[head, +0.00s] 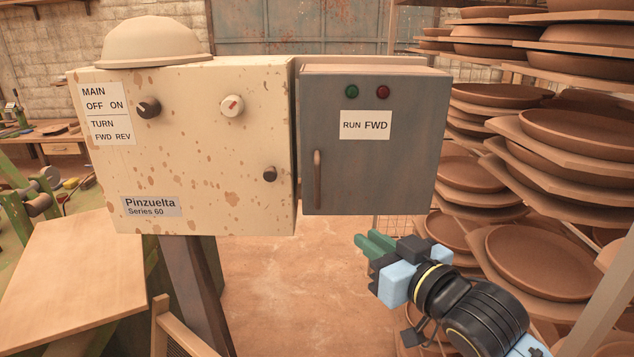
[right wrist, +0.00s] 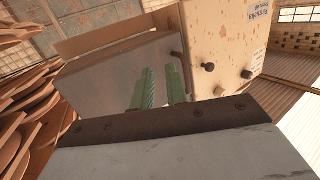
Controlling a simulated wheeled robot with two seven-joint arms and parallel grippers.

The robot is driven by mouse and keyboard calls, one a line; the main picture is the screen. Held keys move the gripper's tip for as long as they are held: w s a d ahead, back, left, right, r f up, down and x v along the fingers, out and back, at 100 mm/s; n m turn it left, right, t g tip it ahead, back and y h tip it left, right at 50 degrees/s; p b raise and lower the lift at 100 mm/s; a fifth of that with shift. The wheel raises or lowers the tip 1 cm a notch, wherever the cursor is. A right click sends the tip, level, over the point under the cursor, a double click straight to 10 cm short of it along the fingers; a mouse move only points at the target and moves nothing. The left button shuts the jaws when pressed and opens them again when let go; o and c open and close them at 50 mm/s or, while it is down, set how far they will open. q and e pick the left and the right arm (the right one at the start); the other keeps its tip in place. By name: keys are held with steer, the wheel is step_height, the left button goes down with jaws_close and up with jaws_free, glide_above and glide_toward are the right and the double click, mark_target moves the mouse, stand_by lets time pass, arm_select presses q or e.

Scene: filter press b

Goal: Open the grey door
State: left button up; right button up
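The grey door (head: 374,175) is the front of a grey box on the right side of the cream cabinet, and it looks shut. Its brown upright handle (head: 318,178) is near the door's left edge. The door also shows in the right wrist view (right wrist: 105,85), with the handle (right wrist: 177,61) beyond the fingertips. My right gripper (head: 367,240) is below and to the right of the handle, apart from the door. Its green fingers (right wrist: 160,80) have a gap with nothing between them. My left gripper is out of view.
The cream cabinet (head: 210,180) has two upper knobs, a dark lower knob (head: 270,174) and a dome on top. Racks of brown plates (head: 545,262) stand close on the right. A wooden board (head: 75,285) is at lower left. Floor (head: 290,285) shows below the door.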

steer(key=n+y, duration=0.1)
steer(key=y, duration=0.1)
glide_toward(318, 188)
steer(key=p+x, duration=0.3)
steer(key=x, duration=0.7)
steer(key=shift+w+a, duration=0.1)
steer(key=shift+w, duration=0.2)
jaws_close()
